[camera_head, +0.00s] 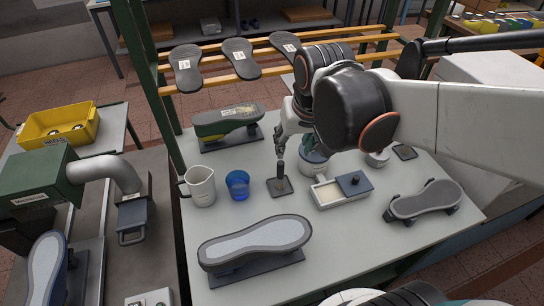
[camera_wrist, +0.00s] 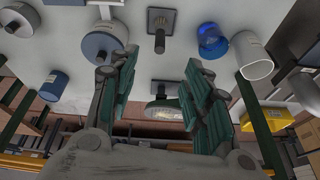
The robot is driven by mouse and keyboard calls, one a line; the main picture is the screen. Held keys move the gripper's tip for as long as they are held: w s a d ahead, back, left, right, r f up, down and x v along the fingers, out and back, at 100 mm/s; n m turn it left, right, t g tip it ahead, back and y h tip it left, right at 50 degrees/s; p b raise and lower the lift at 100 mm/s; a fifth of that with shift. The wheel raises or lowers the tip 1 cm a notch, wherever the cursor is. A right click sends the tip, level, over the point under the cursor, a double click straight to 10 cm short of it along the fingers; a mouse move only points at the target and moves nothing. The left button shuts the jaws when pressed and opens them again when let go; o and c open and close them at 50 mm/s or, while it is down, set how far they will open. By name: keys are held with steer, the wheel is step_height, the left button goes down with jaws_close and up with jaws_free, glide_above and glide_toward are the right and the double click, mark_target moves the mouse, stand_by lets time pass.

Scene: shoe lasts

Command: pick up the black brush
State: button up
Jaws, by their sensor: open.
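A dark upright handle on a flat square dark base (camera_head: 281,184) stands on the grey table between the blue cup and a white pot. It is the likeliest black brush, but I see no bristles. It also shows in the wrist view (camera_wrist: 160,21), beyond the fingertips at the top. My gripper (camera_head: 293,146) is open and empty, above and behind it in the head view, apart from it. In the wrist view my two green-padded fingers (camera_wrist: 150,72) are spread wide. My arm hides part of the table's back.
A blue cup (camera_head: 238,185) and white mug (camera_head: 200,187) stand left of it. The white pot (camera_head: 313,163) is close on its right, beside a pale box (camera_head: 328,193). A grey shoe form (camera_head: 255,240) lies in front. A green-and-black one (camera_head: 226,121) stands behind.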

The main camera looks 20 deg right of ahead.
mark_target(281, 163)
steer(key=w+f+g, duration=0.1)
steer(key=w+f, duration=0.1)
steer(key=w+f+m+g+p, duration=0.1)
steer(key=w+f, duration=0.1)
steer(key=w+f+g+p, duration=0.1)
steer(key=w, duration=0.2)
steer(key=shift+w+f+m, duration=0.1)
steer(key=shift+f+m, duration=0.3)
steer(key=shift+w+f+g+p, duration=0.2)
steer(key=shift+f+g+p, duration=0.2)
steer(key=shift+f, duration=0.15)
step_height(281, 163, down, 9)
steer(key=shift+r+b, duration=0.2)
steer(key=shift+b, duration=1.05)
steer(key=shift+w+f+b, duration=0.2)
steer(key=shift+f+b, duration=0.75)
steer(key=shift+f, duration=1.7)
jaws_close()
